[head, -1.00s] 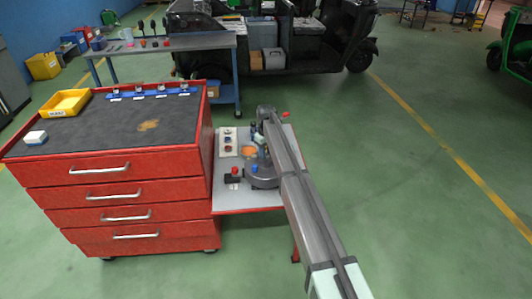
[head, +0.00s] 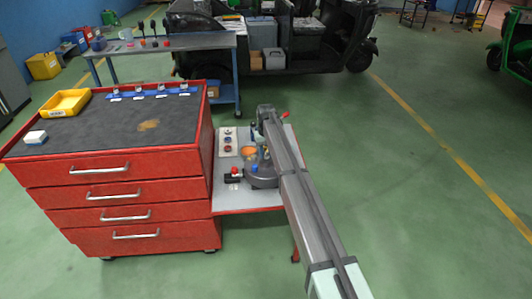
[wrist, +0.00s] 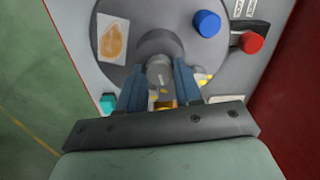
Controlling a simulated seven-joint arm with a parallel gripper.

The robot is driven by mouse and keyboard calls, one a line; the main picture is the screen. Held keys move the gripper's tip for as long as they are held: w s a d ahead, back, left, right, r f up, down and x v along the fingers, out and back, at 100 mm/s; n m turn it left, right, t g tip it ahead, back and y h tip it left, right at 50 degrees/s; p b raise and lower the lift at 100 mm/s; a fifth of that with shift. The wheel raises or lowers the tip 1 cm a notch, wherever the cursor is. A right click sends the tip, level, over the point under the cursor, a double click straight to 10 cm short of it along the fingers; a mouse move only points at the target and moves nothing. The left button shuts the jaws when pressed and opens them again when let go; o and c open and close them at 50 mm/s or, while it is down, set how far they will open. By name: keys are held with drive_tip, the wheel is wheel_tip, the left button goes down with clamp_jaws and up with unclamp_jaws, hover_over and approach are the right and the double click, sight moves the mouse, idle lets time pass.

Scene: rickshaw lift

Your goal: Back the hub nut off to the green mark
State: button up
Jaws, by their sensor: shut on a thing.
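In the wrist view my gripper (wrist: 160,82) points at the grey round hub (wrist: 150,40). Its two blue fingers are closed on either side of a small grey cylindrical piece, which I take to be the hub nut (wrist: 158,70). A little orange-yellow shows low between the fingers. Yellow marks show on the hub face just right of the fingers. I cannot make out a green mark; only a teal piece (wrist: 108,103) shows left of the fingers. In the head view the hub (head: 262,177) sits on a small grey stand, and my arm hides the nut and fingertips.
A blue knob (wrist: 207,23) and a red knob (wrist: 251,42) stand close to the right of my fingers. The stand (head: 240,200) adjoins a red drawer cabinet (head: 120,175) on the left. Open green floor lies to the right.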

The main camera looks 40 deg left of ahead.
sight(266, 154)
drive_tip(key=shift+m, duration=1.8)
drive_tip(key=o, duration=1)
drive_tip(key=shift+o, duration=0.2)
wheel_tip(266, 154, up, 14)
drive_tip(key=shift+f, duration=0.1)
